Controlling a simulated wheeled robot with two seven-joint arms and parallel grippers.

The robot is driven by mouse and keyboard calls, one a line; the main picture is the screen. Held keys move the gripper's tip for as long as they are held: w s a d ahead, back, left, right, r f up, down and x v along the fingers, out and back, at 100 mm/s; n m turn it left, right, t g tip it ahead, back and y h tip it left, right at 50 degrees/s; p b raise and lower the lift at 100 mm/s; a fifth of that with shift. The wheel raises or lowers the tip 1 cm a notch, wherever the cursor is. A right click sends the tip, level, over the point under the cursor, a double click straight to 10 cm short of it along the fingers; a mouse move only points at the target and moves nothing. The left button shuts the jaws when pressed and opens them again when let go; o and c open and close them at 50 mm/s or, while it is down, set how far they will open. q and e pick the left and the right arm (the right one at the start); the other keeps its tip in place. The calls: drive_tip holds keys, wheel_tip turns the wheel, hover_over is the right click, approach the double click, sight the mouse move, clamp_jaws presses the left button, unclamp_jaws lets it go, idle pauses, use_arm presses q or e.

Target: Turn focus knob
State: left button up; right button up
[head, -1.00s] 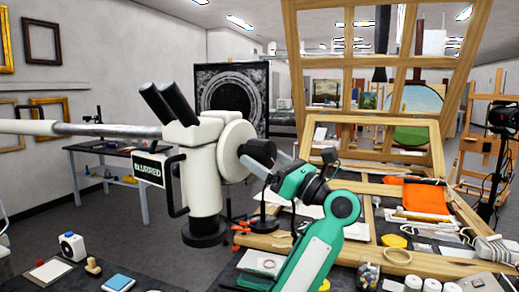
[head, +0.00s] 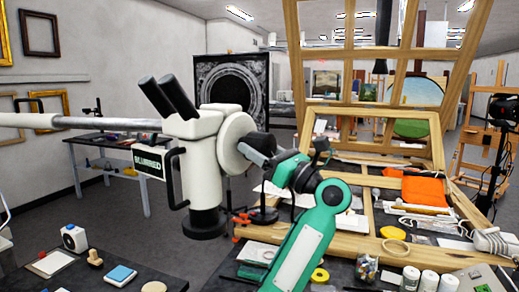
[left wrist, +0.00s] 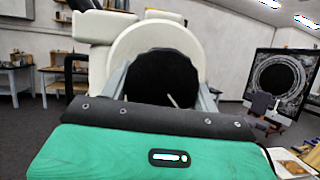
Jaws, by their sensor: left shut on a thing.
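The white microscope (head: 203,175) hangs on a horizontal pole, with two black eyepieces at its upper left. A dark sign (head: 149,162) on its side reads "BLURRED". The black focus knob (head: 263,142) sticks out from the round white housing (head: 232,140) on its right side. My left gripper (head: 262,152), on a teal arm, is shut on this knob. In the left wrist view, the round black knob face (left wrist: 163,76) fills the space between the grey fingers of my left gripper (left wrist: 162,92). My right gripper is not in view.
A wooden easel frame (head: 372,205) stands to the right, with an orange cloth (head: 423,191) and white jars (head: 430,281) near it. A dark table (head: 150,280) at front left holds a blue-topped block (head: 120,275). Open floor lies behind the microscope at left.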

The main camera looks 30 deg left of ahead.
use_arm(q)
drive_tip(key=shift+m, duration=0.3)
drive_tip(key=m+t, duration=0.2)
drive_tip(key=shift+m+p, duration=0.4)
drive_tip(key=shift+s+m+t+h+p, duration=0.1)
drive_tip(key=shift+m+t+h+p, duration=0.35)
drive_tip(key=shift+m, duration=0.7)
drive_tip(key=shift+m+t+h+p, duration=0.15)
drive_tip(key=shift+m+t+p, duration=0.5)
drive_tip(key=shift+m, duration=0.5)
drive_tip(key=o, duration=1)
